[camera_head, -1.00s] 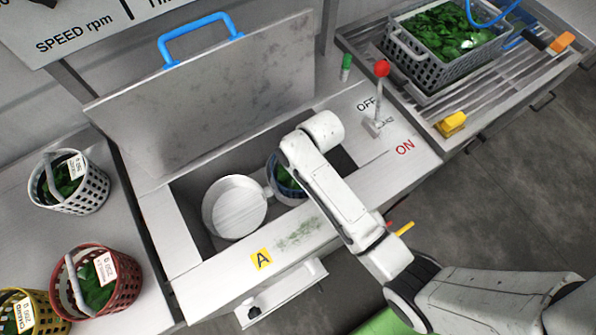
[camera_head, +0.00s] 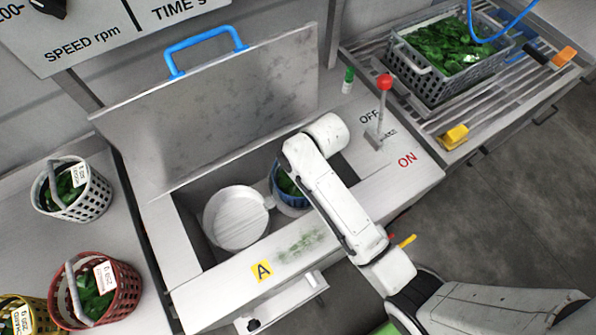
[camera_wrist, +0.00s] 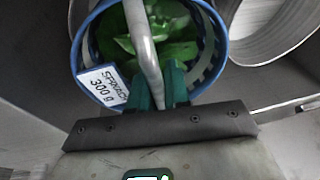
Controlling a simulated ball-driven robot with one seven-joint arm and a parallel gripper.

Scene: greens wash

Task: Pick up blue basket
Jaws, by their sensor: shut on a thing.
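The blue basket (camera_head: 291,190) holds green leaves and is inside the open machine's well, at the right of a white round drum. My arm hides part of it in the head view. In the wrist view the blue basket (camera_wrist: 222,40) shows a blue rim, leaves and a white tag reading spinach 300 g. My gripper (camera_wrist: 160,88) is shut on the basket's grey handle, its green fingers on either side of the handle. The head view does not show the fingers.
The white drum (camera_head: 236,217) stands beside the basket. The raised lid (camera_head: 215,105) stands behind the well. A red-knobbed lever (camera_head: 382,105) stands at the right. White (camera_head: 84,200) and red (camera_head: 121,292) baskets sit at left; a grey crate (camera_head: 440,83) sits on the rack.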

